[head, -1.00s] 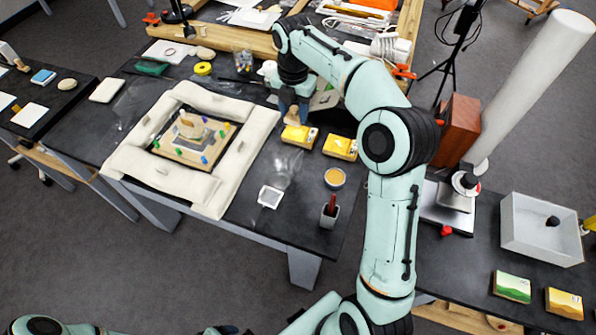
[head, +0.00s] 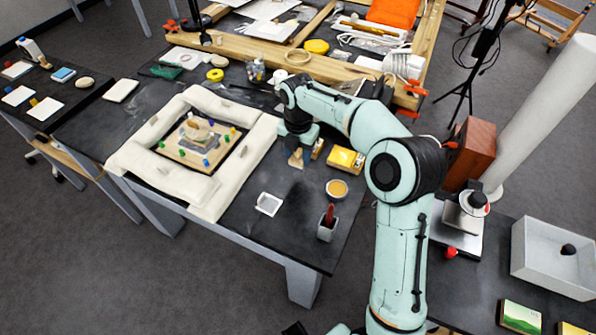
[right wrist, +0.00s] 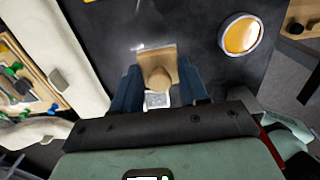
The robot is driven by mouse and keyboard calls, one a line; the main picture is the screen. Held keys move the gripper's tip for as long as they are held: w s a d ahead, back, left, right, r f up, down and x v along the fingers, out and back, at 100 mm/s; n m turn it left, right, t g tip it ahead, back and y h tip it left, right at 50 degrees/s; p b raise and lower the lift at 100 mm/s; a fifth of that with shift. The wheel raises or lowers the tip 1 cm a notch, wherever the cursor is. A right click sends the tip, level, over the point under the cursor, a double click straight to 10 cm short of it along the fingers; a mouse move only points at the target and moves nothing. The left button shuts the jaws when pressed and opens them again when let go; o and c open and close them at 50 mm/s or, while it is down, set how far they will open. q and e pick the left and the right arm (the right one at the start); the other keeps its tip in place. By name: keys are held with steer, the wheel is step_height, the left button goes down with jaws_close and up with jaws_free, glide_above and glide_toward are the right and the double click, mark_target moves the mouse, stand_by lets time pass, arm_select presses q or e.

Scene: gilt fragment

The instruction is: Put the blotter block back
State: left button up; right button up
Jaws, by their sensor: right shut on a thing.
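My right gripper (head: 298,158) is shut on the blotter block (right wrist: 172,56), a tan wooden piece with a round knob. In the right wrist view the block sits between the two dark blue fingers (right wrist: 158,88). In the head view the block (head: 296,160) shows only partly below the gripper, over the dark table (head: 240,235). I cannot tell its exact height above the table. My left gripper is not in view.
A yellow box (head: 345,159) stands right of the gripper; another is partly hidden behind it. White padded bars (head: 235,165) frame a board (head: 200,144) at left.

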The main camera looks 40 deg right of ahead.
mark_target(298, 152)
steer(key=shift+f+b, duration=0.35)
steer(key=shift+f, duration=3.1)
steer(key=shift+f, duration=0.15)
steer(key=o, duration=1.1)
steer(key=shift+c, duration=0.2)
step_height(298, 152, up, 12)
steer(key=shift+r+p, duration=0.15)
steer(key=shift+p, duration=0.75)
